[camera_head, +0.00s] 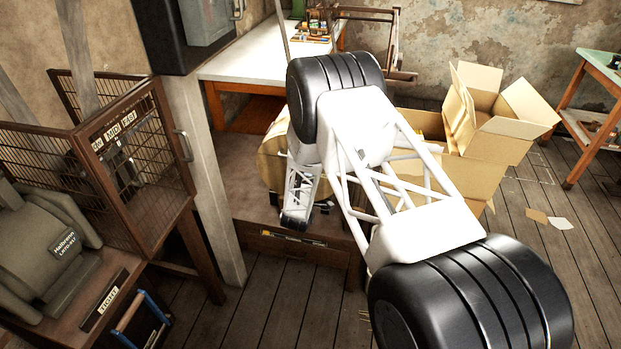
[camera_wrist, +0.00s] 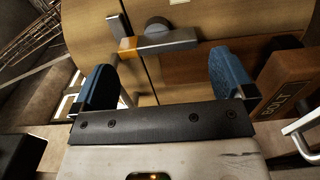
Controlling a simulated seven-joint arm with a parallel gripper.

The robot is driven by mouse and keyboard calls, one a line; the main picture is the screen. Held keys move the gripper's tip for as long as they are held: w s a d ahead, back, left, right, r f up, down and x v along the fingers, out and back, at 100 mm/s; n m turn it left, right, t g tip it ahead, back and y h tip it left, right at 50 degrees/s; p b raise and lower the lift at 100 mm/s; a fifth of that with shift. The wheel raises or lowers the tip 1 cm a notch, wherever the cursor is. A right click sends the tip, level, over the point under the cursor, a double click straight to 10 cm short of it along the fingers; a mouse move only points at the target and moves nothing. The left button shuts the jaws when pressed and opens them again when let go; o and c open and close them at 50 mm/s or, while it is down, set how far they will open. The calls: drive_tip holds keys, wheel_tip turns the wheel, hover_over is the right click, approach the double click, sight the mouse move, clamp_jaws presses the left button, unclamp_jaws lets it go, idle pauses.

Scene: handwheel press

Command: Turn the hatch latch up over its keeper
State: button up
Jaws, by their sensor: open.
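In the wrist view, a grey metal bar with an orange band, which looks like the hatch latch (camera_wrist: 170,42), lies roughly level across a tan curved panel, the likely hatch (camera_wrist: 210,14). A round grey knob (camera_wrist: 158,27) sits just above the bar. A thin upright piece crosses near its left end; I cannot tell which part is the keeper. My gripper (camera_wrist: 163,80) is open, its blue fingers either side of the view, with the bar beyond and between them. No contact is visible. In the head view my arm hides the latch, and part of the tan drum (camera_head: 272,160) shows.
A brown block with lettering (camera_wrist: 286,88) stands close to the right finger, with a pale handle (camera_wrist: 305,128) near it. In the head view, a wire cage (camera_head: 130,150) and a pale post (camera_head: 205,170) stand left, and open cardboard boxes (camera_head: 490,110) stand right.

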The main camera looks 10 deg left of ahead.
drive_tip(key=shift+s, duration=1.55)
drive_tip(key=shift+r, duration=0.1)
